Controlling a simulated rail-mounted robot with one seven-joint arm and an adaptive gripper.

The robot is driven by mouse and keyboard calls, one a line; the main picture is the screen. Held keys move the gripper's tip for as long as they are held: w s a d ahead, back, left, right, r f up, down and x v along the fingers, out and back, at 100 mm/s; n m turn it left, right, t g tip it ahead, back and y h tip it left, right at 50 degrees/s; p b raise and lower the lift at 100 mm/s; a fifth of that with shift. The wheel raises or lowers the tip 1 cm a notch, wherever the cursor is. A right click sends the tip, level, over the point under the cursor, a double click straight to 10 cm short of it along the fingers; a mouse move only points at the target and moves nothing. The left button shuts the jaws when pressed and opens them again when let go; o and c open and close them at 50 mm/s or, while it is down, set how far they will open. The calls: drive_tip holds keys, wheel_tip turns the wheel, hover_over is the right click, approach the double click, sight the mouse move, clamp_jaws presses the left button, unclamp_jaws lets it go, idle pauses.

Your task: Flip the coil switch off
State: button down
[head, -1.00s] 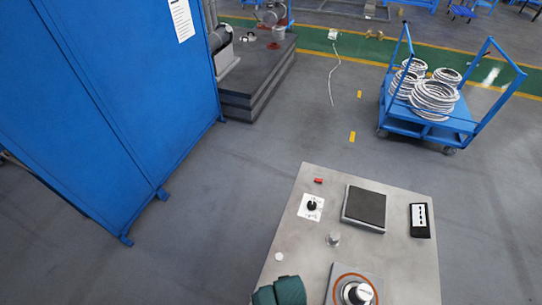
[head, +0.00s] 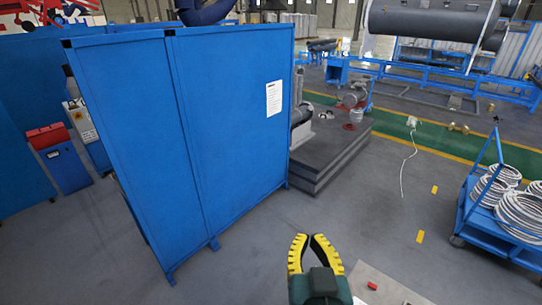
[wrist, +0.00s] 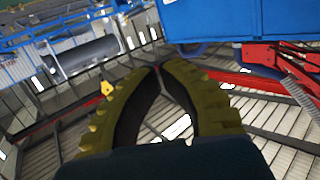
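I cannot make out a coil switch in any current view. In the head view, a corner of the pale metal-topped table (head: 395,291) shows at the bottom edge, with a small red part (head: 372,286) on it; the rest of the tabletop is out of frame. My gripper (head: 311,237) points upward, left of that corner. Its yellow, ridged fingers curve together at the tips with nothing held. In the wrist view, the fingertips of my gripper (wrist: 159,68) meet or nearly meet, against the roof and the hall upside down.
A large blue partition (head: 235,110) stands at left centre. Dark stacked plates (head: 335,150) with machinery lie behind it. A blue cart (head: 483,220) with coiled cable (head: 520,212) is at right. A dark cylinder (head: 430,18) is at upper right.

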drive_tip(key=c, duration=1.8)
unclamp_jaws()
drive_tip(key=s+r+t, duration=0.2)
drive_tip(key=s+r, duration=0.1)
drive_tip(key=r, duration=0.2)
drive_tip(key=s+r+t, duration=0.2)
drive_tip(key=s+r, duration=0.1)
drive_tip(key=r, duration=0.3)
drive_tip(key=s+r+t, duration=0.2)
drive_tip(key=s+r, duration=0.2)
drive_tip(key=r, duration=0.2)
drive_tip(key=shift+a, duration=0.15)
drive_tip(key=shift+w, duration=0.1)
clamp_jaws()
